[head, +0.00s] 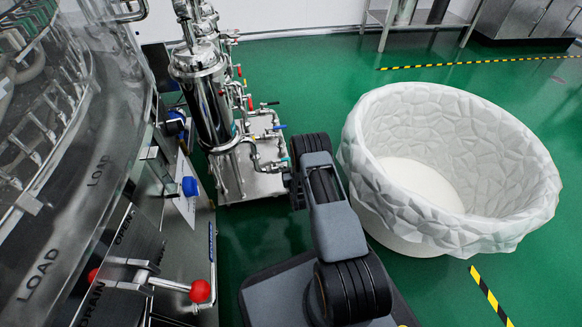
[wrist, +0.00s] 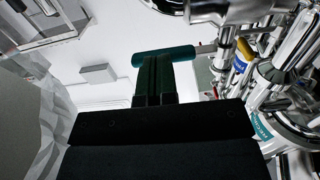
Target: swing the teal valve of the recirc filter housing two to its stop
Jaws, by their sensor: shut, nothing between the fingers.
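The teal valve handle (wrist: 180,53) is a rounded bar lying across the top middle of the wrist view. A silver stem (wrist: 206,48) joins its right end to the pipework. My gripper (wrist: 153,62) is shut and empty, its dark fingertips right at the handle's underside in the picture; I cannot tell whether they touch it. In the head view a small bit of teal (head: 284,160) shows beside my arm, and the fingers are hidden there. The filter housing (head: 208,92) is a tall polished steel cylinder on a piped skid.
Other handles on the skid are red (head: 249,103) and blue (head: 279,127), and a yellow one (wrist: 243,55) is close right of the fingers. A large white lined tub (head: 450,220) stands right of my arm. The rotary washer (head: 70,170) fills the left. Green floor behind is open.

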